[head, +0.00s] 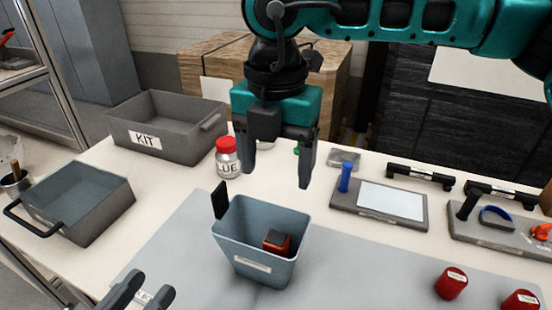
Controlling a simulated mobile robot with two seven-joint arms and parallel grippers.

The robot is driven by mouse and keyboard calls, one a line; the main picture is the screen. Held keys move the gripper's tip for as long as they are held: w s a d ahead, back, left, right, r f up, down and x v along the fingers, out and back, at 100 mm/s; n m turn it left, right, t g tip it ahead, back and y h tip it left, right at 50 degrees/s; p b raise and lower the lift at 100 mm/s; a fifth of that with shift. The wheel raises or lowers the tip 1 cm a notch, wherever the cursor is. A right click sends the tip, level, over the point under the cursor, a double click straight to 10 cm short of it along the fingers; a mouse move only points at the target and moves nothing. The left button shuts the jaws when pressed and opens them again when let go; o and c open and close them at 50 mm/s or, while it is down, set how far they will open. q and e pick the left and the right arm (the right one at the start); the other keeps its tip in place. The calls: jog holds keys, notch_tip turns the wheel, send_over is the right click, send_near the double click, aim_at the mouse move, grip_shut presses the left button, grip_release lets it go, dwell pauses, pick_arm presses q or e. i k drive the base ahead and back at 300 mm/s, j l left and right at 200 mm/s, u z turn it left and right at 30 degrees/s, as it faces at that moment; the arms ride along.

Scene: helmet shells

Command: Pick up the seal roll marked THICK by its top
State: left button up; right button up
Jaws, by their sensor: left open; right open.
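Two red rolls stand upright at the bottom right of the head view, one on the grey mat (451,284) and one further right (521,300), cut off by the lower edge. Each has a small label on top, too small to read, so I cannot tell which is marked THICK.
The blue-grey bin (242,247) holds a red and black object (277,242). A KIT box (166,133) and a handled grey tray (88,210) stand left. Two tool boards (415,217) (478,228) lie behind the rolls. The grey mat (360,278) is bare between bin and rolls.

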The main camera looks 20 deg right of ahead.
aim_at(453, 281)
jog(key=k+j, duration=0.8)
jog(key=j, duration=0.1)
